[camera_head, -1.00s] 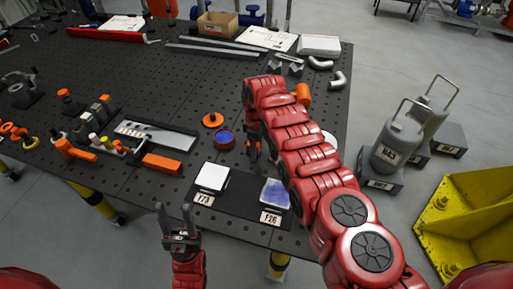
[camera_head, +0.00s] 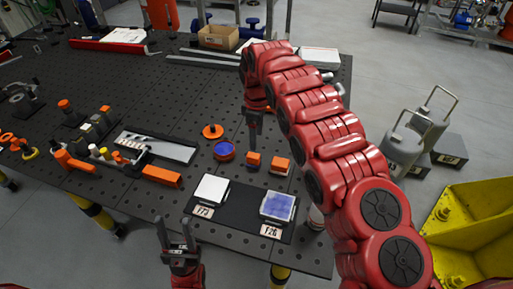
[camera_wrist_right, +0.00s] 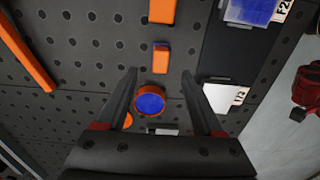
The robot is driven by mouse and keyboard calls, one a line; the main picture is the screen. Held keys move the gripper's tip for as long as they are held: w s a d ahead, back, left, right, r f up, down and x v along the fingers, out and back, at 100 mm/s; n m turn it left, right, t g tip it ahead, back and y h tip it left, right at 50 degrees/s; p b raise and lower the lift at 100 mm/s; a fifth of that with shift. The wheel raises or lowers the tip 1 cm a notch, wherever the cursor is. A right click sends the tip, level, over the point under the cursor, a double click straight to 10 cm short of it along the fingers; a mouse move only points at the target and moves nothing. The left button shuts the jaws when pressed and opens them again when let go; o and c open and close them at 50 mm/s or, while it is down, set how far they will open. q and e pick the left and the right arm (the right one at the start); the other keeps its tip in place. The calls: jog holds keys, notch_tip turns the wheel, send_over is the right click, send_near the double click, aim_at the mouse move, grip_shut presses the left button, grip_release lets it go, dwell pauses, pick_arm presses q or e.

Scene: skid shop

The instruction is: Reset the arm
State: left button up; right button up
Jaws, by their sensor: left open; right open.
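My right arm reaches over the black perforated table (camera_head: 215,80) in the head view. My right gripper (camera_head: 254,130) points down above the table, behind two small orange blocks. In the right wrist view my right gripper (camera_wrist_right: 159,76) is open, with nothing between its fingers. Beyond them lie a round blue-topped orange part (camera_wrist_right: 150,102) and an orange block (camera_wrist_right: 161,57). My left gripper (camera_head: 177,236) is open and empty in front of the table's near edge, pointing up in the picture.
A white square pad (camera_head: 211,189) and a blue-topped pad (camera_head: 278,206) sit on a black labelled mat near the front edge. Orange tools and a metal bracket (camera_head: 155,145) lie left. Grey canisters (camera_head: 402,150) and a yellow frame (camera_head: 455,225) stand on the floor right.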

jog(key=shift+s+r, duration=0.1)
jog(key=shift+r, duration=0.3)
